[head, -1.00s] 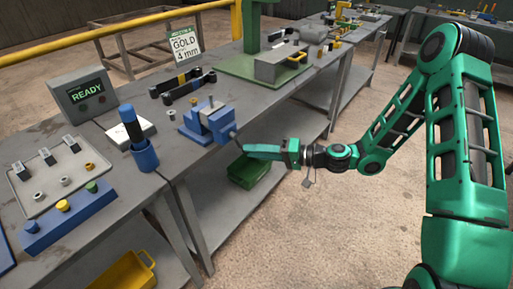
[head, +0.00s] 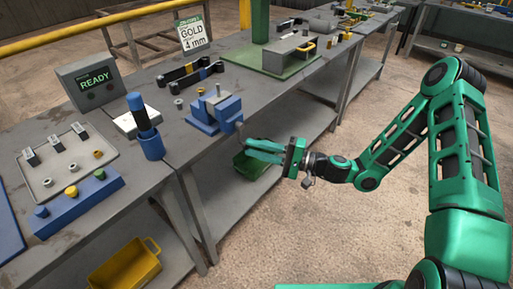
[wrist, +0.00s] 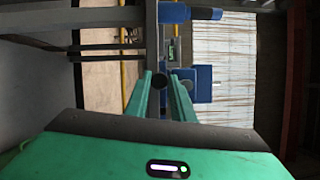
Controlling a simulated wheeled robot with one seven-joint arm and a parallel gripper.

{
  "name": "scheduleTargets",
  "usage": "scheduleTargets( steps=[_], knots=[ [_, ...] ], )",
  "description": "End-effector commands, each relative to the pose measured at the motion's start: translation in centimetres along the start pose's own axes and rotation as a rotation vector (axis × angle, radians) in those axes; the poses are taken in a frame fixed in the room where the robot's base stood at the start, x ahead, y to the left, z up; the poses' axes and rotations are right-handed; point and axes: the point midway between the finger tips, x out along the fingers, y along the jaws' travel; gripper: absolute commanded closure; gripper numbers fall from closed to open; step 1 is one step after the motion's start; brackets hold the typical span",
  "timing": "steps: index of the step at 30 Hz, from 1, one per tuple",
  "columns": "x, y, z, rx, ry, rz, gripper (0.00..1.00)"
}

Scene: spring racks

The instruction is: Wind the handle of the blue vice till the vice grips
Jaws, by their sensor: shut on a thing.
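The blue vice (head: 205,116) stands at the front edge of the grey workbench, with a small grey upright piece (head: 218,91) at its jaws. The vice's handle (head: 240,131) is at its front right, over the bench edge. My gripper (head: 247,146) reaches it from the right, its green fingers shut on the handle. In the wrist view a dark round knob (wrist: 159,81) shows between the fingertips, with blue vice parts (wrist: 203,84) beyond. I cannot tell whether the vice jaws touch the grey piece.
A blue cup (head: 151,146) with a dark-handled tool stands left of the vice. The READY box (head: 93,86), a tray (head: 60,165) and a blue block (head: 78,205) lie further left. A green bin (head: 250,166) sits below, under my gripper.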

Motion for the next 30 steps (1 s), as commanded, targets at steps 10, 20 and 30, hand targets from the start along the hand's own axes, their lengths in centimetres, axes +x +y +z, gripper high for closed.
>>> scheduleTargets(
  steps=[10, 20, 30],
  knots=[
    [0.0, 0.39, 0.3, 0.02, -0.004, 0.002, 1.0],
    [0.03, 0.36, 0.33, 0.019, -0.005, 0.001, 1.0],
    [0.07, 0.17, 0.25, 0.018, -0.003, -0.003, 0.59]
  ],
)
